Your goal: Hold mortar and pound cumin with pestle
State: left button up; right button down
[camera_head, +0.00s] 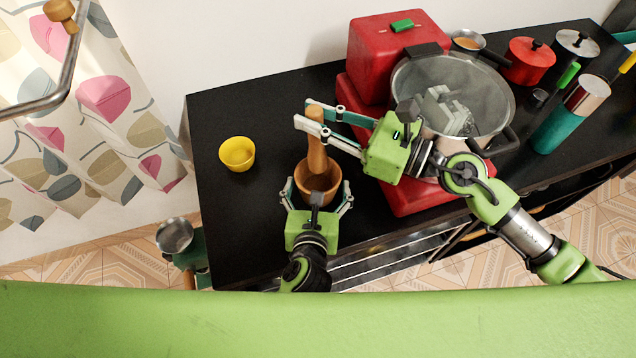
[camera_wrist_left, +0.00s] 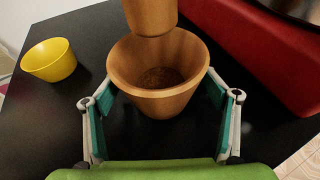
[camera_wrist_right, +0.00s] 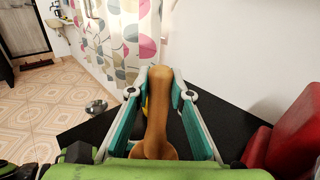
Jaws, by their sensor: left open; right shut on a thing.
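The wooden mortar (camera_head: 322,206) stands upright on the black counter. Brown ground matter, likely the cumin (camera_wrist_left: 161,77), lies at its bottom in the left wrist view. My left gripper (camera_head: 317,194) is open, with its fingers on either side of the mortar wall; I cannot tell whether they touch it. My right gripper (camera_head: 308,116) is shut on the upper part of the wooden pestle (camera_head: 317,156). The pestle is held roughly upright, its thick lower end above the mortar's opening at the back of the rim. It also shows between the fingers in the right wrist view (camera_wrist_right: 156,110).
A yellow bowl (camera_head: 237,154) stands left of the mortar. Red boxes (camera_head: 375,62) and a big steel pot (camera_head: 410,85) stand close on the right, near my right arm. The counter (camera_head: 225,215) is clear at the front left.

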aim_at(316, 138)
pick_arm(q)
jog(key=v, duration=1.1)
jog(key=shift+w+d+f, duration=0.1)
jog(key=shift+w, duration=0.1)
jog(key=x, duration=1.1)
jog(key=shift+w+f, duration=0.15)
jog(key=shift+w, duration=0.2)
pick_arm(e)
notch_tip(316, 138, down, 4)
jog(key=shift+r, duration=0.1)
jog(key=shift+f, duration=1)
jog(key=shift+r, duration=0.2)
